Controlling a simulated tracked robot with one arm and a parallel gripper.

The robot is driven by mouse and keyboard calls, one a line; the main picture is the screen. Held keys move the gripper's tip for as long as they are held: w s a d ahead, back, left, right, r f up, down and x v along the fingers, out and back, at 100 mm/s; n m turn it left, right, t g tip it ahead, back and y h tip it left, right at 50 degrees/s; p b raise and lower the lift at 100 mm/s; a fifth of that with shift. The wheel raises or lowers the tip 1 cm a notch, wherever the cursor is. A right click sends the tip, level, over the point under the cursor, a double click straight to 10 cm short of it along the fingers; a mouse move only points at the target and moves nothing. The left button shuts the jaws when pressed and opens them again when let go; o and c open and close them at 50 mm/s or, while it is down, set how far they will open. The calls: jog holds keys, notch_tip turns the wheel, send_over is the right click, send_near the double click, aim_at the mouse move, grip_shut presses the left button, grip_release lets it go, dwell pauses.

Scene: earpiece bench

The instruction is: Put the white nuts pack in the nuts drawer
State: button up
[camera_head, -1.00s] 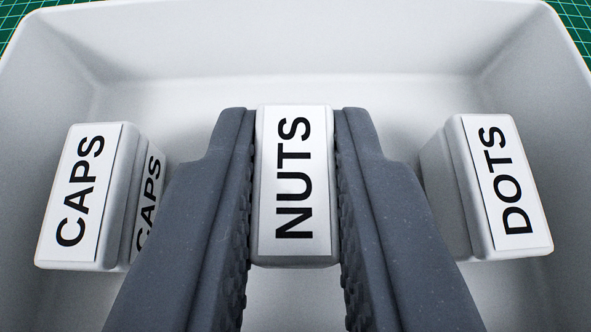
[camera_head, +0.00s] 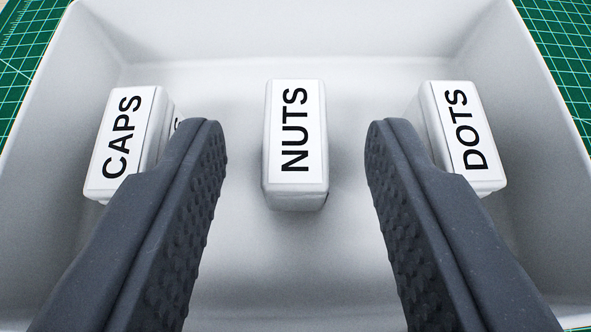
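The white nuts pack (camera_head: 295,135), labelled NUTS in black, stands in the middle of a white tray. My gripper (camera_head: 296,145) is open, with one dark grey finger on each side of the nuts pack and a clear gap on both sides. The fingers hold nothing. The nuts drawer is not in view.
A white pack labelled CAPS (camera_head: 122,140) stands to the left, partly behind the left finger. A white pack labelled DOTS (camera_head: 466,135) stands to the right, partly behind the right finger. The tray's walls (camera_head: 290,28) rise around them. A green gridded mat (camera_head: 562,45) lies outside.

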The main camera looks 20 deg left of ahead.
jog(key=p+v, duration=0.1)
jog(key=v, duration=1)
jog(key=shift+s+a+r, duration=0.15)
jog(key=d+r+m+t+h, duration=0.1)
jog(key=d+r+h, duration=0.15)
jog(key=r, duration=0.65)
jog(key=d+r+m+h, duration=0.1)
jog(key=d+r, duration=0.2)
jog(key=r, duration=0.7)
jog(key=s+a+r, duration=0.1)
jog(key=s+r, duration=0.1)
jog(key=r, duration=0.4)
jog(key=s+a+r+m+t+h, duration=0.1)
jog(key=s+r, duration=0.2)
jog(key=r, duration=0.3)
jog(key=shift+s+a+t, duration=0.2)
jog(key=shift+a+t, duration=0.1)
jog(key=shift+a, duration=0.05)
jog(key=shift+o, duration=0.5)
jog(key=s+a+r, duration=0.3)
jog(key=s+r, duration=0.1)
jog(key=r, duration=0.2)
jog(key=s+a+r+t, duration=0.1)
jog(key=s+a+r, duration=0.2)
jog(key=r, duration=0.3)
jog(key=shift+s+a+m+y, duration=0.2)
jog(key=shift+s+m+y, duration=0.15)
jog(key=shift+s, duration=0.2)
jog(key=shift+w+f, duration=0.1)
jog(key=shift+c, duration=0.8)
